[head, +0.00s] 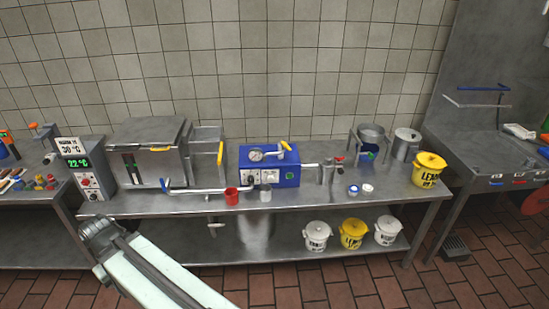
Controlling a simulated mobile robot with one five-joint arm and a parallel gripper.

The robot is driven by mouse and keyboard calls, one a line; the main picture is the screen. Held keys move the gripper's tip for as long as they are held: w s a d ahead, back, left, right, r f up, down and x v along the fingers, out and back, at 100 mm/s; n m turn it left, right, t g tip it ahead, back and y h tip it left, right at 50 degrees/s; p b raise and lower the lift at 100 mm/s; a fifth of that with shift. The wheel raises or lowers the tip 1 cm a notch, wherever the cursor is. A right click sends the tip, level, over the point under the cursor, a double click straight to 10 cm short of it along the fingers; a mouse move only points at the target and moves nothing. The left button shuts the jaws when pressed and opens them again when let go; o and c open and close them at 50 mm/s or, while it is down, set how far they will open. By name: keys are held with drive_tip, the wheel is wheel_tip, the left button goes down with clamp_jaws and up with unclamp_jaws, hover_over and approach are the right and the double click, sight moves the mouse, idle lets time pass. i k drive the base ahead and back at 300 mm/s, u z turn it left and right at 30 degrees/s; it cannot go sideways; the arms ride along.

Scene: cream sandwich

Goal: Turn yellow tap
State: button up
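Two yellow levers show in the head view, and I cannot tell which is the tap. One yellow lever (220,153) stands upright at the right side of a steel tank (206,136). The other yellow lever (285,145) is tilted on top of a blue machine (268,170) with a gauge. My pale arm rises from the bottom edge toward the left. Its dark end, my gripper (98,232), is in front of the steel table, left of and well apart from both levers. The fingers are too unclear to tell open from shut.
A boxy steel vat (150,158) with a blue-handled tap (165,185) stands left of the tank. A red cup (231,195) and a grey cup (265,192) are near the front edge. A yellow bucket (429,168) stands at the right end. Buckets sit on the lower shelf.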

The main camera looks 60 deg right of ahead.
sight(284, 144)
drive_tip(key=u, duration=0.05)
drive_tip(key=i, duration=1.25)
drive_tip(key=z, duration=0.8)
drive_tip(key=i, duration=0.5)
drive_tip(key=z, duration=0.25)
drive_tip(key=k, duration=0.85)
drive_tip(key=z, duration=0.2)
drive_tip(key=i, duration=0.85)
drive_tip(key=u, duration=0.1)
